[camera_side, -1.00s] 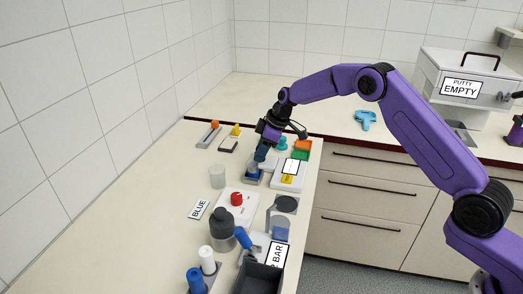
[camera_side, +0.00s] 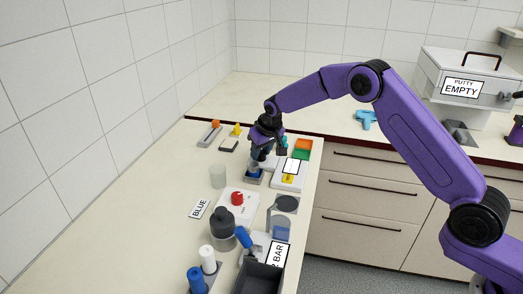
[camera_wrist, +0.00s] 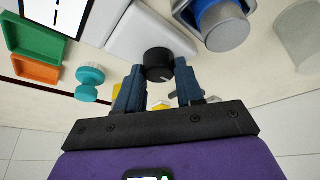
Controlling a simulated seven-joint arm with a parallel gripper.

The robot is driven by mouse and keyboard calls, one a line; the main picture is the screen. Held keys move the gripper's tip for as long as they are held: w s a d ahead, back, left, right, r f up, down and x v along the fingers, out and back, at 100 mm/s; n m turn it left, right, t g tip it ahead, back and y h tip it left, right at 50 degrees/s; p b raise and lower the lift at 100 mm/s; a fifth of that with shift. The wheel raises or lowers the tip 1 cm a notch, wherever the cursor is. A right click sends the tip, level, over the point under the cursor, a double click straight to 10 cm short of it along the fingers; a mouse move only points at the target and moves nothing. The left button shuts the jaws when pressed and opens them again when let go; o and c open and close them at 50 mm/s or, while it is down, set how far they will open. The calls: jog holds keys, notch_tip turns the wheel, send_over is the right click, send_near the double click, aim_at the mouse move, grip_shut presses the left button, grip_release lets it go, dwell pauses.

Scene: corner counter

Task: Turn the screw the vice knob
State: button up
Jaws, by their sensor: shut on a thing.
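The vice knob, a dark round knob (camera_wrist: 158,63), stands against a white body (camera_wrist: 150,32) in the wrist view. My gripper (camera_wrist: 158,74) has its two blue-grey fingers on either side of the knob, shut on it near their tips. The knob is hidden there behind the gripper.
A blue cylinder with a grey end (camera_wrist: 226,27) is close by on the right in the wrist view. A teal spool-like piece (camera_wrist: 90,82) and green (camera_wrist: 35,38) and orange (camera_wrist: 38,71) trays lie left. A clear cup (camera_side: 217,176) stands nearby in the side view.

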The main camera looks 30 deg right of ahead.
jog(key=m+h, duration=0.1)
jog(key=m, duration=0.3)
jog(key=shift+a+m+h, duration=0.1)
jog(key=shift+m+h, duration=0.2)
jog(key=shift+h, duration=0.1)
jog(key=m, duration=0.2)
jog(key=m+g+h, duration=0.1)
jog(key=m, duration=0.1)
jog(key=shift+m+h, duration=0.3)
jog(key=shift+g, duration=0.4)
jog(key=o, duration=1)
jog(key=shift+o, duration=0.2)
jog(key=shift+a+r, duration=0.1)
jog(key=v, duration=1.7)
